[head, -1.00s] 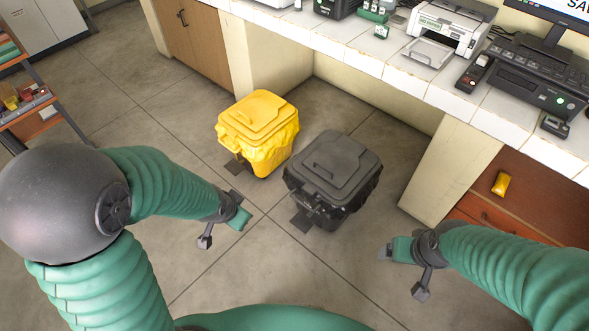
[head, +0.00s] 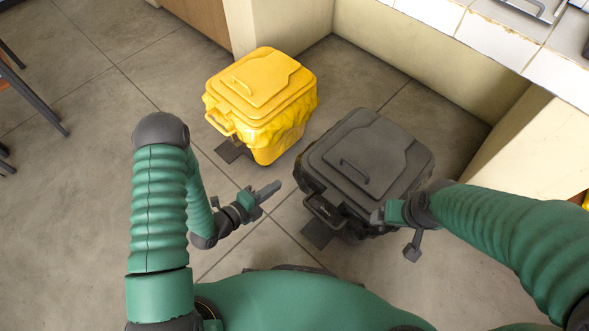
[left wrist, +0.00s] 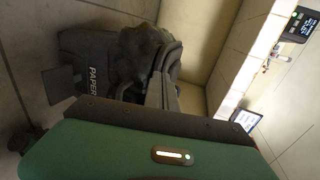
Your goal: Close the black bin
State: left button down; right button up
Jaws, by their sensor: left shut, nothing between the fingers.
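The black bin (head: 365,165) stands on the floor right of centre in the head view. Its dark lid with a handle lies over the top; I cannot tell whether it is fully seated. In the left wrist view the bin (left wrist: 92,85) appears sideways, with "PAPER" on its body and a dark liner bulging near the rim. My left gripper (head: 268,191) is shut and empty, just left of the bin's front left corner and apart from it. My right gripper (head: 378,216) is by the bin's front right side, overlapping it in view; its jaws are unclear.
A yellow bin (head: 262,95) with its lid down stands left of and behind the black bin. A pale panel (head: 530,140) stands at the right.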

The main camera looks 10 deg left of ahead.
aim_at(303, 166)
pick_arm(q)
jog(key=b+x, duration=0.1)
jog(key=x, duration=0.2)
jog(key=b+x, duration=0.1)
jog(key=x, duration=0.2)
jog(key=b+x, duration=0.1)
jog(key=x, duration=0.2)
jog(key=shift+w+r, duration=0.2)
jog(key=shift+w, duration=0.05)
jog(key=shift+w+d+r, duration=0.15)
jog(key=shift+w+d, duration=0.05)
jog(key=shift+d, duration=0.05)
